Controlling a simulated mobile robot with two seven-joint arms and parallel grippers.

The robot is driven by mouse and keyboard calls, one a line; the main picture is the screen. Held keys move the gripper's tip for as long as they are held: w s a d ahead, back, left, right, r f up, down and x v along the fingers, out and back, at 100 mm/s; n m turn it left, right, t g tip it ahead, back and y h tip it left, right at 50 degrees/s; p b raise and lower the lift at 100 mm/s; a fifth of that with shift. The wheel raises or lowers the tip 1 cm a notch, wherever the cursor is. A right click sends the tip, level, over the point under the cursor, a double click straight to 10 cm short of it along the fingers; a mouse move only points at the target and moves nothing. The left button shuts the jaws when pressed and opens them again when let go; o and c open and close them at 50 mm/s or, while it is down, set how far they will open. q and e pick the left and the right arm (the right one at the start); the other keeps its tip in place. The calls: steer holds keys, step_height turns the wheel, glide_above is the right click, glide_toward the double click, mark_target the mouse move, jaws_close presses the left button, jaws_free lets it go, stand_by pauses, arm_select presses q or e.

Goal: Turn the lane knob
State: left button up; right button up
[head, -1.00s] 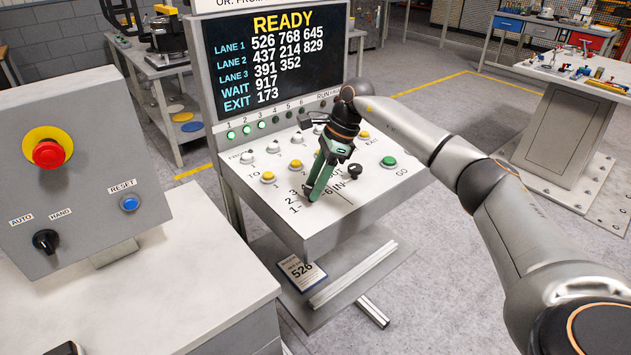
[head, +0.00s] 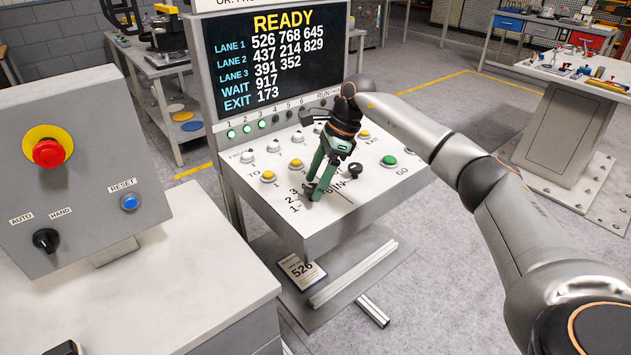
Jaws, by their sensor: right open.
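The control console (head: 245,190) has a sloped white panel with buttons and number labels. My right gripper (head: 312,193) reaches down onto the panel's front left part, with its green fingers apart. The fingertips are at a dial marked with numbers such as 1, 2, 3 and 4. The lane knob is most likely between or behind these fingers, mostly hidden, so I cannot tell its pointing or whether the fingers touch it. A black knob (head: 355,171) stands uncovered to the right of the fingers. The screen (head: 275,65) reads READY, with lanes 1 to 3 listed.
Yellow buttons (head: 268,176), white buttons and a green GO button (head: 389,161) surround the gripper. A grey box with a red emergency button (head: 48,153) stands at the left. A lower shelf (head: 345,270) lies under the console.

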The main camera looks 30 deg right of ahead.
steer(key=v, duration=1.2)
steer(key=shift+b, duration=0.3)
steer(key=shift+s+d+f, duration=0.1)
steer(key=shift+s, duration=0.05)
